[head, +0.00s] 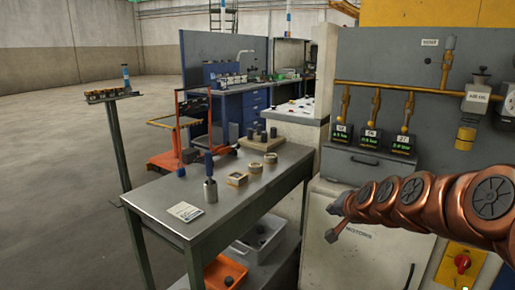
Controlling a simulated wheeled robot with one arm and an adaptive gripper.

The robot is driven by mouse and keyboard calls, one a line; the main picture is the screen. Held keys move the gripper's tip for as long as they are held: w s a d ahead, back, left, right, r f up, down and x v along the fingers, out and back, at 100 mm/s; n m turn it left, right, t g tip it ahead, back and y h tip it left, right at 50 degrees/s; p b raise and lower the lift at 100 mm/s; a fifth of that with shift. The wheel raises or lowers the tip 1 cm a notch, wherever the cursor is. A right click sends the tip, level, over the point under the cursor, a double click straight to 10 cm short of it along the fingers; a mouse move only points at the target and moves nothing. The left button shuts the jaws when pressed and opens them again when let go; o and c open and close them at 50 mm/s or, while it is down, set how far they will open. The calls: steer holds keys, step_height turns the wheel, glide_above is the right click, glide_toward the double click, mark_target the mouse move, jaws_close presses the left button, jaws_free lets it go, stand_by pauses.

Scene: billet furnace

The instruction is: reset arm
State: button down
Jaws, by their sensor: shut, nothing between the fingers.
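My copper-coloured arm (435,203) reaches in from the right edge, roughly level. My gripper (334,222) is at its left end, small and dark in the head view. It is shut and empty, in front of the grey cabinet and to the right of the steel table. Nothing is seen touching it.
A steel table (215,205) holds a cylinder with a blue handle (210,185), pale ring blocks (237,179), a card (185,211) and a block with dark pegs (262,143). Valves and gauges (371,138) line the grey panel. Open floor (60,150) lies left.

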steer(key=s+a+f+n+g, duration=0.3)
steer(key=s+a+f, duration=0.1)
steer(key=s, duration=0.5)
steer(key=s+a+f+n+g, duration=0.2)
steer(key=s+a+f+g, duration=0.1)
steer(key=s, duration=0.7)
steer(key=s+d+f+n+g+h, duration=0.15)
steer(key=s+g, duration=0.25)
steer(key=s, duration=0.8)
steer(key=s+d+f+n+g+h, duration=0.1)
steer(key=s+d+f+g, duration=0.15)
steer(key=s, duration=0.95)
step_height(320, 180, up, 24)
steer(key=s+p, duration=0.1)
steer(key=p, duration=2.1)
steer(key=shift+a, duration=0.25)
steer(key=c, duration=1.8)
jaws_free()
steer(key=shift+y, duration=0.25)
steer(key=o, duration=0.5)
steer(key=shift+s, duration=0.1)
steer(key=shift+o, duration=0.2)
steer(key=shift+d, duration=0.15)
